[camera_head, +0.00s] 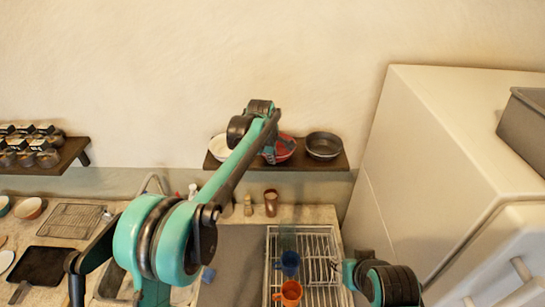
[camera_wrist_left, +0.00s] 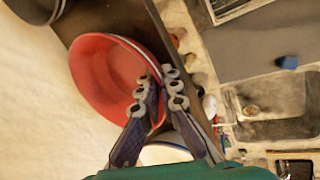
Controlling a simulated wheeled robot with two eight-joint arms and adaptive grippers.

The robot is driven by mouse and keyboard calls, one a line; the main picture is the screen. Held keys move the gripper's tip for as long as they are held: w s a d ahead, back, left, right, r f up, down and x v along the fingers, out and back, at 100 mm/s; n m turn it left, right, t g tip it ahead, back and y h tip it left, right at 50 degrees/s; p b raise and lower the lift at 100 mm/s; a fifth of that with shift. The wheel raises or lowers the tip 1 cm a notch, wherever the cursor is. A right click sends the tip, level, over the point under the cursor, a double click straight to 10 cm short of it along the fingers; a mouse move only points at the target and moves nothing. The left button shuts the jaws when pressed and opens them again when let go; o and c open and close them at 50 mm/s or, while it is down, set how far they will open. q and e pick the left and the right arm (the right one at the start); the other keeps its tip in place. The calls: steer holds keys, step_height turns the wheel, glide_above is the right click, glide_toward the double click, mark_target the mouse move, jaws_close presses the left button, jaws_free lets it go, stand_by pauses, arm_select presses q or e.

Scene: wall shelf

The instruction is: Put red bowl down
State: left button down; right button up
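The red bowl (camera_head: 287,147) is at the wall shelf, between a white bowl (camera_head: 219,147) and a dark grey bowl (camera_head: 324,146). In the left wrist view the red bowl (camera_wrist_left: 100,75) shows its inside, and its rim passes between the fingers of my left gripper (camera_wrist_left: 160,80). The fingers are close together on the rim, one inside the bowl and one outside. In the head view my left gripper (camera_head: 268,153) is at the bowl's left side, partly hidden by my arm. I cannot tell whether the bowl touches the shelf. My right arm's end is low at the right, its fingers unclear.
The wooden wall shelf (camera_head: 340,163) has little bare room between its bowls. Below are a dish rack (camera_head: 318,245) with a blue mug (camera_head: 288,262) and an orange mug (camera_head: 289,293), and a brown cup (camera_head: 271,201). A tall white cabinet (camera_head: 430,150) stands at the right.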

arm_select(q)
steer(key=c, duration=2.2)
jaws_free()
steer(key=shift+f, duration=0.15)
steer(key=o, duration=0.5)
